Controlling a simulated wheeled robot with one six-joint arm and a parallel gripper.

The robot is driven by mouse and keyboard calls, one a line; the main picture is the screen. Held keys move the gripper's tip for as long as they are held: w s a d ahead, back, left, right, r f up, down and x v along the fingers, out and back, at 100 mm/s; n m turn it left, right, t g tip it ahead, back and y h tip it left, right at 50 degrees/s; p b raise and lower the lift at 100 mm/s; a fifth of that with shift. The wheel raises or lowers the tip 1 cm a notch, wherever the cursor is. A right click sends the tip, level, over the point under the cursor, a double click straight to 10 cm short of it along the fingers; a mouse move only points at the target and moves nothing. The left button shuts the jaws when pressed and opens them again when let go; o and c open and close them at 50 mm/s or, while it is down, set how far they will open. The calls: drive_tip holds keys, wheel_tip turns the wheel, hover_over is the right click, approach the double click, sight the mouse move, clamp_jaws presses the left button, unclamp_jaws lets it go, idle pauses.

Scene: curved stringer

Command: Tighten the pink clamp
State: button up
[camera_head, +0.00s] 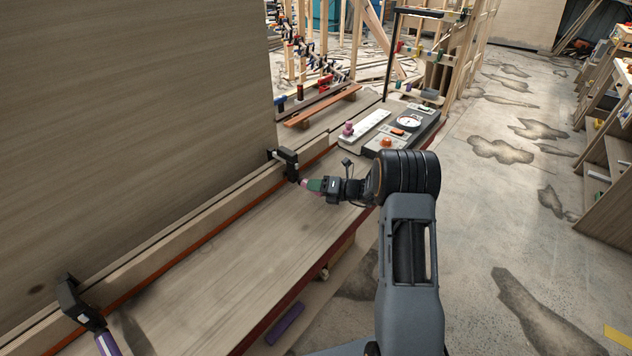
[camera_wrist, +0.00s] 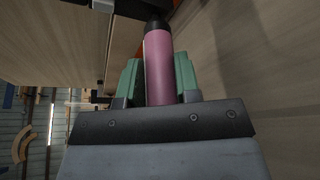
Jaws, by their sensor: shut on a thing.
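The pink clamp's black frame (camera_head: 288,162) sits on the long wooden strip at the foot of the tall wooden panel, in the middle of the head view. My gripper (camera_head: 316,186) has green fingers and is shut on the pink handle, whose tip (camera_head: 304,183) shows just past them. In the wrist view the pink handle (camera_wrist: 158,66) stands between the two green fingers of my gripper (camera_wrist: 158,84), with one finger on each side. A dark collar is at the handle's far end. Whether the clamp is tight cannot be seen.
A second clamp with a purple handle (camera_head: 107,343) is at the lower left. A grey panel with a gauge (camera_head: 409,122) and an orange-red knob (camera_head: 386,142) lies beyond my gripper. The workbench (camera_head: 220,262) is clear along its front.

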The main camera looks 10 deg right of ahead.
drive_tip(key=shift+d+m+y+p, duration=0.1)
drive_tip(key=shift+m+y+p, duration=0.25)
drive_tip(key=shift+m, duration=0.35)
drive_tip(key=o, duration=0.9)
drive_tip(key=b+v, duration=0.1)
drive_tip(key=v, duration=1.2)
drive_tip(key=shift+s+d+f, duration=0.1)
drive_tip(key=shift+s+d, duration=0.05)
drive_tip(key=shift+d, duration=0.15)
drive_tip(key=shift+d, duration=0.1)
